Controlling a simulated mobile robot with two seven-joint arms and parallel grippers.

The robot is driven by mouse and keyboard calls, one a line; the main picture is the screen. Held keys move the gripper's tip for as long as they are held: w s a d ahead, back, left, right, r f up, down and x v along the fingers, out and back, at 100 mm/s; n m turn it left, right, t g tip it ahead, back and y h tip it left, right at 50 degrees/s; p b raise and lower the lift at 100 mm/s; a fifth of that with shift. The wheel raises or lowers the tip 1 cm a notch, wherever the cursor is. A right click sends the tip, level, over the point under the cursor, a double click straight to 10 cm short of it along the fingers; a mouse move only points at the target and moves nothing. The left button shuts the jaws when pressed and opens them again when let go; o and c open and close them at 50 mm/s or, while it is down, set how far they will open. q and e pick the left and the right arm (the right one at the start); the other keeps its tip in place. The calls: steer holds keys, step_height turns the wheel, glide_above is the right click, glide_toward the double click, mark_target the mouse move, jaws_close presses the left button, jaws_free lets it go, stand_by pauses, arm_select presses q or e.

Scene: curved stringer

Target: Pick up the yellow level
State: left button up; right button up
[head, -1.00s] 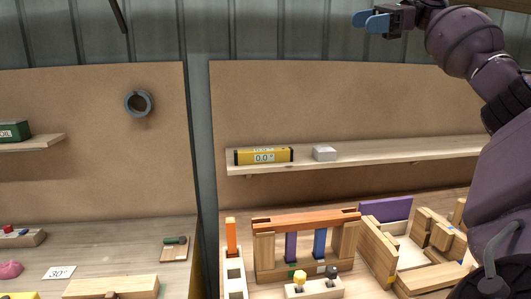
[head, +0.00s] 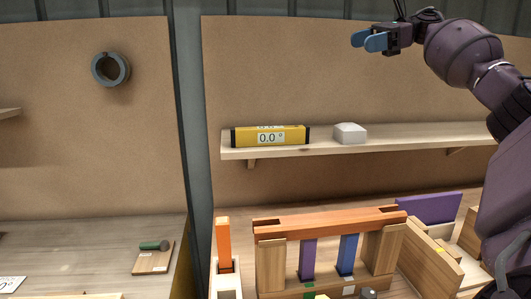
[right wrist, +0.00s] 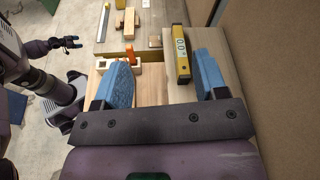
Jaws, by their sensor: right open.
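The yellow level (head: 270,135) lies on the wooden wall shelf near its left end, with black end caps and a "0.0" display facing out. It also shows in the right wrist view (right wrist: 181,55), beyond and between my right gripper's fingers, nearer the right one. My right gripper (head: 367,40) is above the shelf and to the right of the level in the head view. Its blue fingers (right wrist: 162,72) are wide apart with nothing between them. A dark gripper, apparently my left one (right wrist: 68,42), shows small at the left of the right wrist view; its jaws are unclear.
A white block (head: 350,133) sits on the shelf (head: 420,137) right of the level. Below stand an orange-topped wooden frame (head: 330,222) and an upright orange piece (head: 223,240). A grey ring (head: 110,68) hangs on the left board. The shelf's right part is clear.

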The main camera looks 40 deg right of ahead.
steer(key=w+f+m+g+b, duration=0.1)
steer(key=w+f+b, duration=0.5)
steer(key=f, duration=0.7)
glide_toward(295, 126)
steer(key=shift+d+r+h+b, duration=0.2)
steer(key=shift+r+h+b, duration=0.15)
steer(key=shift+r, duration=0.25)
steer(key=shift+w+f+m+g, duration=0.1)
steer(key=shift+f+m+g, duration=0.15)
steer(key=shift+m+g, duration=0.05)
steer(key=shift+w+a, duration=0.1)
steer(key=shift+a, duration=0.2)
steer(key=x, duration=0.4)
steer(key=shift+a+f, duration=0.1)
steer(key=x, duration=0.5)
steer(key=shift+a+f+b, duration=0.1)
steer(key=shift+b, duration=0.25)
steer(key=shift+a, duration=0.2)
arm_select(q)
step_height(295, 126, down, 10)
steer(key=s+g, duration=0.1)
steer(key=s, duration=0.1)
steer(key=shift+d+f+g, duration=0.15)
steer(key=shift+d+g, duration=0.1)
steer(key=shift+g, duration=0.15)
arm_select(e)
steer(key=c, duration=1.1)
